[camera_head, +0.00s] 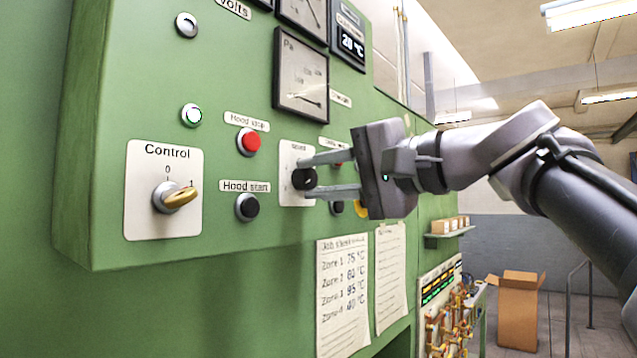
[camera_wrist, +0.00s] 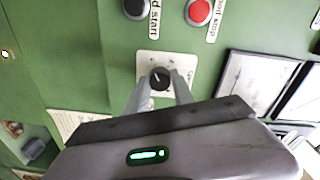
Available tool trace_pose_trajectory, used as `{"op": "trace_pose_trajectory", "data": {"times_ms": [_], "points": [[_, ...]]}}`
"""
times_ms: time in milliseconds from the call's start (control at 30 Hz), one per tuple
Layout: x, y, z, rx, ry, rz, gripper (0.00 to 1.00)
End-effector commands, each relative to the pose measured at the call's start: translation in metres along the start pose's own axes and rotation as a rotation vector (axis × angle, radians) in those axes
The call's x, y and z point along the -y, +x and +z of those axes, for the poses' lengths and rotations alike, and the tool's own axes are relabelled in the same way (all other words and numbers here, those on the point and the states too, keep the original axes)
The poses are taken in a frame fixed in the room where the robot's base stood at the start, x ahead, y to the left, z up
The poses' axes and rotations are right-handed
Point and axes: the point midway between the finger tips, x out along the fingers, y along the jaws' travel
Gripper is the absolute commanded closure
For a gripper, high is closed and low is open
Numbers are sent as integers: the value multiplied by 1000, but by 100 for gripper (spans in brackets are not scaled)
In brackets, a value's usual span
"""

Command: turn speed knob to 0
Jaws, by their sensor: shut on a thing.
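The speed knob (camera_head: 303,180) is a small black round knob on a white plate on the green panel, and its label is partly readable. My gripper (camera_head: 310,178) reaches it from the right, with one finger above and one below, shut on the knob. In the wrist view the knob (camera_wrist: 159,79) sits between the tips of my gripper (camera_wrist: 159,88), and a light pointer line shows on its face. The scale marks around it are too small or hidden to read.
Left of the knob are the red hood stop button (camera_head: 251,142), the black hood start button (camera_head: 247,207) and the Control switch (camera_head: 174,196). A gauge (camera_head: 302,75) is above. Paper sheets (camera_head: 342,295) hang below. Buttons right of the knob are partly hidden by my gripper.

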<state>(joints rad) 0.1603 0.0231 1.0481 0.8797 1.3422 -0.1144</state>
Motion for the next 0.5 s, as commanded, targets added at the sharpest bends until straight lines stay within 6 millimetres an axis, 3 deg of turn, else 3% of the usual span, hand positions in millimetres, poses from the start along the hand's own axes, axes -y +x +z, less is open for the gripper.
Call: {"op": "trace_pose_trajectory", "data": {"times_ms": [500], "points": [[-1,0,0,-1,-27,1,100]]}}
